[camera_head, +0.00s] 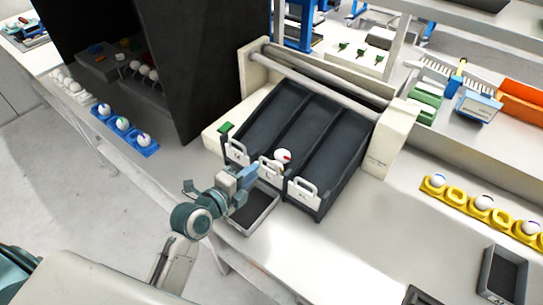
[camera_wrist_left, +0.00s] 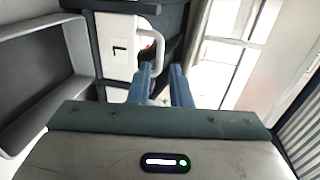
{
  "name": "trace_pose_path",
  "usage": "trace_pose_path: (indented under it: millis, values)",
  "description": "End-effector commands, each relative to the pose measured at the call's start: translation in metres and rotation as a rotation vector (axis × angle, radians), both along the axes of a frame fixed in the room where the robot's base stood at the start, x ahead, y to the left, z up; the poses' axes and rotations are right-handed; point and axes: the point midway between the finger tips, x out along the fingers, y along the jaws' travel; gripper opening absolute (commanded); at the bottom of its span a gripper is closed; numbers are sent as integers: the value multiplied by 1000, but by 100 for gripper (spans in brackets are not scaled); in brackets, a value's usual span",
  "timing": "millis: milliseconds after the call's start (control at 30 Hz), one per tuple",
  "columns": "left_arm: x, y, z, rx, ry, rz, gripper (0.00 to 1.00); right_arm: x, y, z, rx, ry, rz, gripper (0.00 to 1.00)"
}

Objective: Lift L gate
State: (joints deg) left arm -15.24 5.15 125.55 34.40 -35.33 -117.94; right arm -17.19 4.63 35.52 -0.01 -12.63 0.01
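A white gate marked L, with a handle loop, shows sideways at the top of the left wrist view (camera_wrist_left: 118,45). In the head view several white handled gates close the front of the dark lanes. The leftmost gate (camera_head: 236,152) and the middle gate (camera_head: 268,166) are nearest my left gripper (camera_head: 250,174); its letter is too small to read there. In the left wrist view my fingers (camera_wrist_left: 161,75) are apart, with a gap between them, and their tips are close to the handle. I cannot tell whether they touch it. My right gripper is not in view.
A white egg (camera_head: 282,155) with a red mark rests behind the middle gate. A black tray (camera_head: 236,231) lies below the gates. A blue egg holder (camera_head: 139,152) is at left, a yellow one (camera_head: 459,202) at right. A dark panel (camera_head: 215,70) stands behind left.

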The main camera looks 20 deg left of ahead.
Motion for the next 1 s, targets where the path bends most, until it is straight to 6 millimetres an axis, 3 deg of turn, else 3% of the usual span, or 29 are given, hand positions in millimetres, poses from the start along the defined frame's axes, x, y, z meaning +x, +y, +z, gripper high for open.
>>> trace_pose_path:
  millis: [200, 433, 600, 900, 1000]
  values:
    - [40, -16, -3, -7, 2, 0, 18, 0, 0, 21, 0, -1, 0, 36]
    - [72, -27, -12, -4, 2, 0, 18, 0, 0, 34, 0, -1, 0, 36]
    - [83, -31, -16, -3, 3, -1, 18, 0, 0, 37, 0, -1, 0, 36]
    - [85, -31, -18, -3, 3, 0, 18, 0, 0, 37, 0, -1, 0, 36]
    - [84, -31, -18, -2, 3, -1, 0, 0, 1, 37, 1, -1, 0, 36]
